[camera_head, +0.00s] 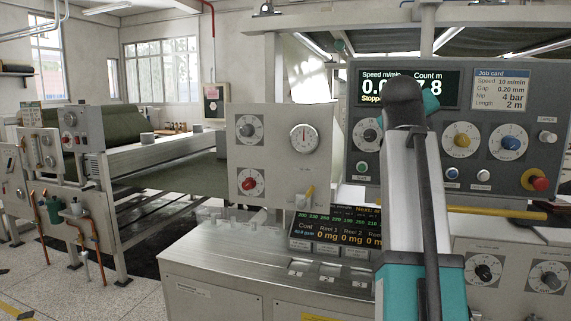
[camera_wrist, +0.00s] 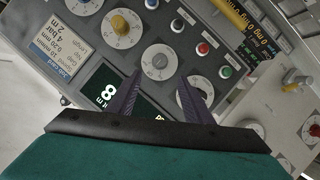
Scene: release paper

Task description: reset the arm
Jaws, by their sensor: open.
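My gripper (camera_wrist: 160,78) is open, with its two dark fingers apart and nothing seen between them. In the wrist view it points at the grey control panel (camera_wrist: 135,50), with a grey dial (camera_wrist: 159,62) beyond the fingertips. The gap between fingers and panel cannot be judged. In the head view my arm rises in front of the control panel (camera_head: 490,105), and its gripper fingers cannot be made out there. My arm hides part of the black speed and count display (camera_head: 368,88), which reads "Stopped".
The panel carries a yellow dial (camera_head: 461,140), a blue dial (camera_head: 508,143) and a red emergency button (camera_head: 540,183). A white job card (camera_head: 501,89) is at its upper right. A lower bench (camera_head: 215,262) holds a coat readout (camera_head: 335,228). Open floor (camera_head: 115,275) lies left.

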